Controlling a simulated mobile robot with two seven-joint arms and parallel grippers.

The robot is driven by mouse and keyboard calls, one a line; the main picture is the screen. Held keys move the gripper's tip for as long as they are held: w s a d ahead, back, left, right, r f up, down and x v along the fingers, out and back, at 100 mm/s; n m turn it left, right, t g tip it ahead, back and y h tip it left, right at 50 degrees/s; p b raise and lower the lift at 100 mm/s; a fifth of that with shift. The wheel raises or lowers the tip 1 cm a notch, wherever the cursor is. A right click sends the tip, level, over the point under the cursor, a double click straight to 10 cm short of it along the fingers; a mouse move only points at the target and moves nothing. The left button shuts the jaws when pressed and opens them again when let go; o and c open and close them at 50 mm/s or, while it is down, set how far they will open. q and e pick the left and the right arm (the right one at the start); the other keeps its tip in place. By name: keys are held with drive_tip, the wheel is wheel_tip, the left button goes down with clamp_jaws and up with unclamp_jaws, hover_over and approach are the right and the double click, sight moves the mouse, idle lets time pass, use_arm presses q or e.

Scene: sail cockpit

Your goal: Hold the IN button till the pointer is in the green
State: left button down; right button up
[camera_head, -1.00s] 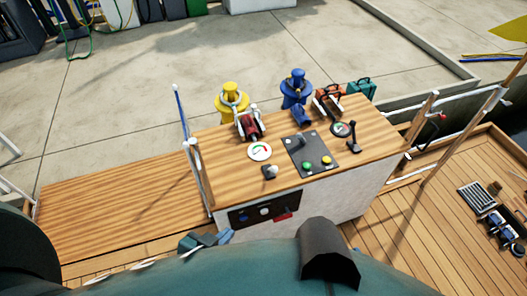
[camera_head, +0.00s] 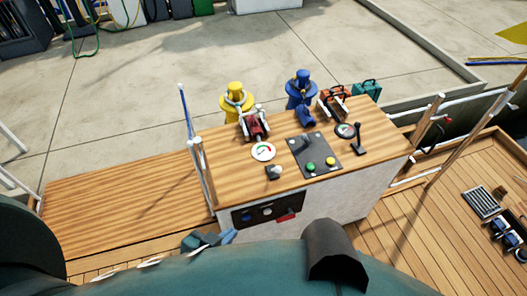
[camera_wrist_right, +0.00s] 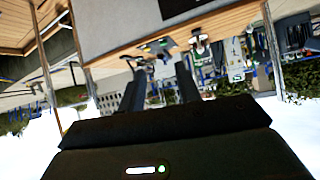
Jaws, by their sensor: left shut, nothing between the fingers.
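A dark control panel (camera_head: 323,160) on the wooden console carries a green button (camera_head: 311,167) and a yellow button (camera_head: 330,161). Their labels are too small to read, so I cannot tell which is IN. A round white dial (camera_head: 263,152) with red and green marks lies left of the panel; its pointer is too small to read. My left gripper is hard to make out in the head view; no finger visibly touches either button. In the right wrist view my right gripper (camera_wrist_right: 161,88) has its two dark fingers apart, with nothing between them.
The console top (camera_head: 225,155) also holds a grey knob (camera_head: 274,172) and a black lever (camera_head: 359,138). Posts and rails flank the console.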

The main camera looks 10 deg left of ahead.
clamp_jaws()
idle(1.4)
